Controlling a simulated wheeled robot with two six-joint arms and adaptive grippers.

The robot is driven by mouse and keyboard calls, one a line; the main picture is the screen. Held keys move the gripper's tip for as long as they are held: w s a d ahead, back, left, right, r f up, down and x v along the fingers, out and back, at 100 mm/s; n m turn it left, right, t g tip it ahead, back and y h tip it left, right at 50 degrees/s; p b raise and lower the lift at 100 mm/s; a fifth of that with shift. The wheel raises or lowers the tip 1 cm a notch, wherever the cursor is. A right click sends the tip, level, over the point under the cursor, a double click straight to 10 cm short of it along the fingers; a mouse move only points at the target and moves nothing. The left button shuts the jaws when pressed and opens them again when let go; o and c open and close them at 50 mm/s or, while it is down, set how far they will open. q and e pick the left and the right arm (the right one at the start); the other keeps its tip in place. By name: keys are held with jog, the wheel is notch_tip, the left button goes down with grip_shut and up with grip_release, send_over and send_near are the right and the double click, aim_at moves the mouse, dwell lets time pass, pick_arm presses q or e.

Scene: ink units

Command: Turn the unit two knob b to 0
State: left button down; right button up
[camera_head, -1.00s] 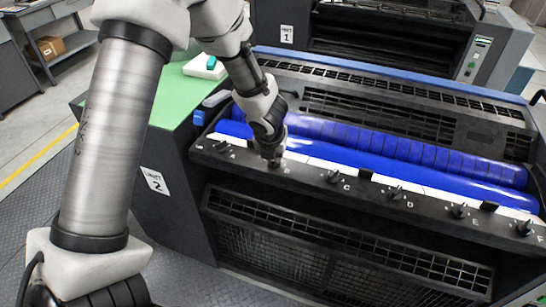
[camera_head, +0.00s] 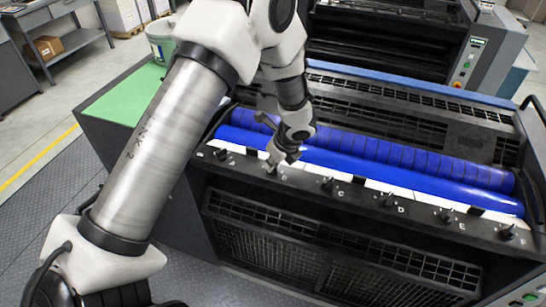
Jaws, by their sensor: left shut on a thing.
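The unit two panel (camera_head: 420,207) is a dark ledge with a row of black knobs lettered A to F, in front of a blue roller (camera_head: 400,180). My left gripper (camera_head: 272,163) points down at knob B (camera_head: 270,168), second from the left, and is shut on it. The fingers cover most of the knob, so its pointer and setting cannot be read. Knob A (camera_head: 222,154) is just left of the gripper and knob C (camera_head: 327,184) is to its right, both clear of it. My right gripper is not in view.
Unit one (camera_head: 390,45) stands behind, with a button panel (camera_head: 467,60) on its right side. A green-topped surface (camera_head: 120,108) with a bucket (camera_head: 160,38) lies left of unit two. A shelf with a cardboard box (camera_head: 47,46) stands far left.

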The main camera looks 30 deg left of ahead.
pick_arm(q)
jog(key=shift+n+g+p, duration=0.4)
jog(key=shift+n+p, duration=0.1)
jog(key=shift+n, duration=0.6)
jog(key=c, duration=1.2)
grip_release()
jog(key=shift+w, duration=0.1)
jog(key=v, duration=1.1)
jog(key=shift+w+d+r, duration=0.1)
jog(key=shift+d+r, duration=0.2)
